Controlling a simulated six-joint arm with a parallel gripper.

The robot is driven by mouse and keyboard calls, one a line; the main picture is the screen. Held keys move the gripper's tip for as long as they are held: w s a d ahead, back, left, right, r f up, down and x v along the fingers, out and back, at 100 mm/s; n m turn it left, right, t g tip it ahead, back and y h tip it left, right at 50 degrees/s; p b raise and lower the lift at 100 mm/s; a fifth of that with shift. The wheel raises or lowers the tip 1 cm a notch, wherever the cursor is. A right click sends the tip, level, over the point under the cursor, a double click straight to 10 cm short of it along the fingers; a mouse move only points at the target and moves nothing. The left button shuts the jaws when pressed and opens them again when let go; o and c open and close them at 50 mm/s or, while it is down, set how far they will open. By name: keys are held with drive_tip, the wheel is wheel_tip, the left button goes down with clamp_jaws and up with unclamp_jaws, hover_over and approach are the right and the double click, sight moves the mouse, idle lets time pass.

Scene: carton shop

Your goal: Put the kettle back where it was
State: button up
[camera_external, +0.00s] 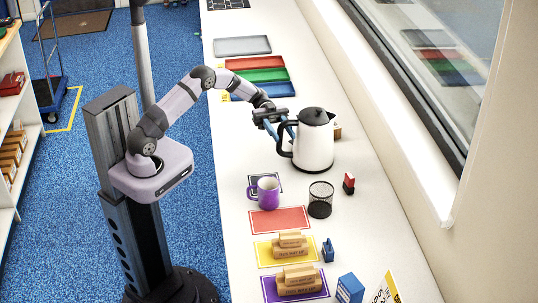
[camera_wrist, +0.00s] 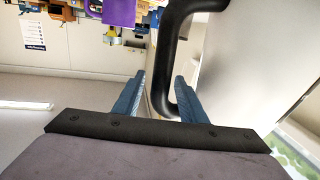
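The kettle (camera_external: 313,148), white with a black lid and black handle, stands upright on the long white counter (camera_external: 240,135), apparently resting on it. Its black handle (camera_external: 282,138) faces left, toward my arm. My gripper (camera_external: 284,129) is at the handle with its blue fingers apart. In the wrist view the fingers (camera_wrist: 160,92) lie on either side of the handle (camera_wrist: 160,65), with a gap visible by the left finger. The kettle's pale body (camera_wrist: 230,65) fills the right of that view. Contact with the handle cannot be made out.
A purple mug (camera_external: 268,193), a black mesh cup (camera_external: 320,200) and a red-black stamp (camera_external: 348,184) stand nearby. A bare red mat (camera_external: 279,220) and mats with wooden stamps (camera_external: 298,280) lie nearer. Coloured trays (camera_external: 262,76) lie farther back. The window wall bounds the right.

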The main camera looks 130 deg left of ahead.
drive_tip(key=b+v, duration=0.1)
drive_tip(key=v, duration=0.8)
drive_tip(key=shift+s+a, duration=0.25)
drive_tip(key=shift+s, duration=0.1)
drive_tip(key=shift+f, duration=0.1)
drive_tip(key=w+d+r+g+y+p, duration=0.35)
drive_tip(key=w+r, duration=0.25)
drive_tip(key=r, duration=0.2)
drive_tip(key=w+d+f+n+g, duration=0.1)
drive_tip(key=d+f+g, duration=0.1)
drive_tip(key=d, duration=0.6)
drive_tip(key=w+d+f+n+g+p, duration=0.1)
drive_tip(key=w+d+f+n+g, duration=0.1)
drive_tip(key=d, duration=0.5)
drive_tip(key=w+d+f+n+g+h+p, duration=0.1)
drive_tip(key=w+d+f+g, duration=0.1)
drive_tip(key=d, duration=0.6)
drive_tip(key=shift+d+f+n+g, duration=0.35)
drive_tip(key=shift+f+g, duration=0.3)
drive_tip(key=shift+g, duration=0.5)
drive_tip(key=s+d+f+g+y+p, duration=0.1)
drive_tip(key=s+d+f+y, duration=0.2)
drive_tip(key=s+d, duration=0.3)
drive_tip(key=s+d+f+n+g+y+p, duration=0.1)
drive_tip(key=s+d+f+g+y, duration=0.1)
drive_tip(key=s+d, duration=0.5)
drive_tip(key=shift+d+f+y+p, duration=0.35)
drive_tip(key=shift+d+f+y, duration=0.25)
drive_tip(key=shift+y, duration=0.55)
